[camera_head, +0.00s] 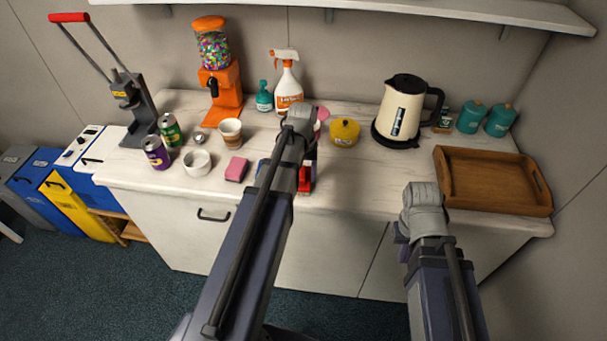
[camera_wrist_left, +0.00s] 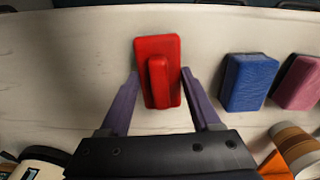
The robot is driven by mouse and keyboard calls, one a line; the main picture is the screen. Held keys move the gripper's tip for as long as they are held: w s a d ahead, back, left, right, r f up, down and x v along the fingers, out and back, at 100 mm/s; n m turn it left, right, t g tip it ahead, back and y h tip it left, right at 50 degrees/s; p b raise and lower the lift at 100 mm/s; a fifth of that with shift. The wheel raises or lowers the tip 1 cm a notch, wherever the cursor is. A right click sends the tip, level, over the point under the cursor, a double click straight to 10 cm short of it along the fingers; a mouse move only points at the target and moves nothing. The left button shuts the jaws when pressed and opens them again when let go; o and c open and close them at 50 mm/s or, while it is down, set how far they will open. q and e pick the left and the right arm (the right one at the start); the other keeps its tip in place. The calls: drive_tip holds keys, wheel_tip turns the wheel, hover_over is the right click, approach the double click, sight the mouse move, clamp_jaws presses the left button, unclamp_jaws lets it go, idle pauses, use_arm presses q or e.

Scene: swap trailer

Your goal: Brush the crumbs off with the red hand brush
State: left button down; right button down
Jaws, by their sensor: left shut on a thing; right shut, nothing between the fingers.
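The red hand brush (camera_head: 306,187) lies on the white counter (camera_head: 350,190) near its front edge, partly hidden by my left arm. In the left wrist view the brush (camera_wrist_left: 141,55) has a raised red handle along its middle. My left gripper (camera_wrist_left: 159,73) is shut on it, with one purple finger on each side. My right gripper (camera_head: 402,238) is shut and empty in front of the counter at the right, its fingers mostly hidden by its own arm. I cannot make out any crumbs in these views.
A blue sponge (camera_wrist_left: 248,82) and a pink sponge (camera_head: 236,169) lie beside the brush. A white bowl (camera_head: 197,163), a paper cup (camera_head: 230,132) and cans stand left. A yellow pot (camera_head: 344,132), a kettle (camera_head: 402,110) and a wooden tray (camera_head: 490,180) stand right.

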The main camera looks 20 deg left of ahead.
use_arm(q)
drive_tip(key=shift+d, duration=0.15)
drive_tip(key=shift+w+d, duration=0.3)
drive_tip(key=shift+d, duration=0.65)
drive_tip(key=shift+w+d, duration=0.3)
drive_tip(key=shift+d, duration=0.6)
drive_tip(key=shift+w+d, duration=0.25)
drive_tip(key=shift+d, duration=0.75)
drive_tip(key=shift+w+d, duration=0.25)
drive_tip(key=shift+d, duration=0.7)
drive_tip(key=shift+f, duration=0.1)
drive_tip(key=shift+w+d, duration=0.2)
drive_tip(key=shift+d, duration=0.45)
drive_tip(key=shift+w+d, duration=0.25)
drive_tip(key=shift+d, duration=0.4)
drive_tip(key=shift+w+d, duration=0.2)
drive_tip(key=shift+d, duration=0.45)
drive_tip(key=shift+a, duration=0.1)
